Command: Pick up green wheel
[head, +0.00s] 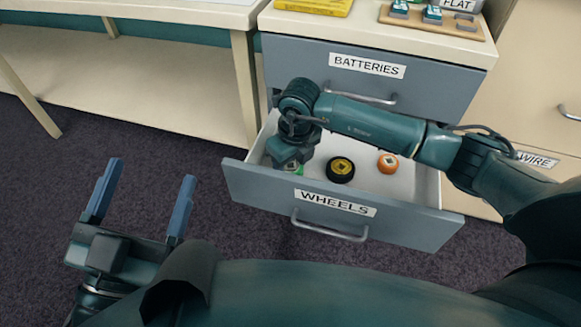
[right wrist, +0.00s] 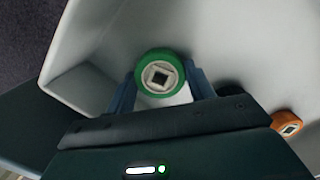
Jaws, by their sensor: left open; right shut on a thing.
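The green wheel (right wrist: 160,75) has a white hub with a dark square hole and sits between the fingers of my right gripper (right wrist: 160,92) in the right wrist view. My right gripper is shut on it, down inside the open wheels drawer (head: 407,185). In the head view only a sliver of the green wheel (head: 299,170) shows below my right gripper (head: 292,165). I cannot tell whether the wheel still touches the drawer floor. My left gripper (head: 138,212) is open and empty above the carpet, left of the drawer.
A yellow-and-black wheel (head: 340,170) and an orange wheel (head: 387,163) lie in the same drawer. The batteries drawer (head: 320,62) above is closed. A cabinet labelled wire (head: 535,100) stands at the right. A table (head: 150,90) stands at the left.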

